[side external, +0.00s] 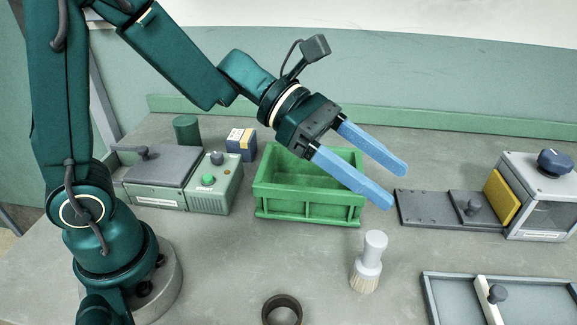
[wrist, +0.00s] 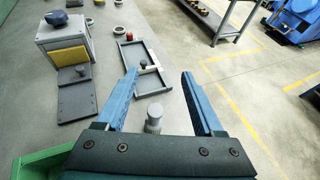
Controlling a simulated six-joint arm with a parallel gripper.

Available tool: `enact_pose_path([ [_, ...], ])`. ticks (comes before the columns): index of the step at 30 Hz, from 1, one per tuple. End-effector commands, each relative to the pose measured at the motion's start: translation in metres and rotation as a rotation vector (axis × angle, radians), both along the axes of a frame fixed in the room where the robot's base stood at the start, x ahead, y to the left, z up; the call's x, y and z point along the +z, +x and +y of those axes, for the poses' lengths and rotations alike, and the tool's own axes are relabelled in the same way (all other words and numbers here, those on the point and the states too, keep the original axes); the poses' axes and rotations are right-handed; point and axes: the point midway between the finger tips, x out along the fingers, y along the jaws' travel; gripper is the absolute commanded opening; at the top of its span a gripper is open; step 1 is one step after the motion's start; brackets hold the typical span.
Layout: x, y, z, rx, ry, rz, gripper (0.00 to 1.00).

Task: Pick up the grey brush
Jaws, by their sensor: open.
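The grey brush (side external: 372,252) stands upright on the table in the side view, bristles down, with its light grey handle up and pale bristles (side external: 364,278) at the bottom. In the wrist view the top of the grey brush (wrist: 154,116) shows between the fingers, its lower part hidden by my gripper's body. My gripper (side external: 398,184) is open, with two blue fingers apart and nothing between them. It is above the table, higher than the brush. In the wrist view the gripper's fingertips (wrist: 160,75) spread to either side of the brush.
A green bin (side external: 308,210) stands behind and left of the brush. A dark ring (side external: 282,308) lies at the front. A tray with a divider (side external: 500,300) is at front right, and a machine with a yellow plate (side external: 502,198) is at right. Bare table surrounds the brush.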

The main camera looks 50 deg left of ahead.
Motion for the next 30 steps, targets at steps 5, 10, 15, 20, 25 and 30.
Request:
enact_pose_path([
  [5, -0.048, -0.002, 0.000, -0.003, 0.006, 0.009, 0.69],
  [10, -0.090, -0.002, 0.000, -0.004, 0.005, 0.007, 0.69],
  [15, -0.120, -0.001, 0.000, -0.004, 0.005, 0.000, 0.69],
  [20, -0.129, 0.000, -0.002, -0.005, 0.006, -0.007, 0.69],
  [25, -0.135, 0.004, -0.016, -0.010, 0.006, -0.010, 0.69],
  [30, -0.143, 0.011, -0.033, -0.008, 0.005, -0.011, 0.69],
])
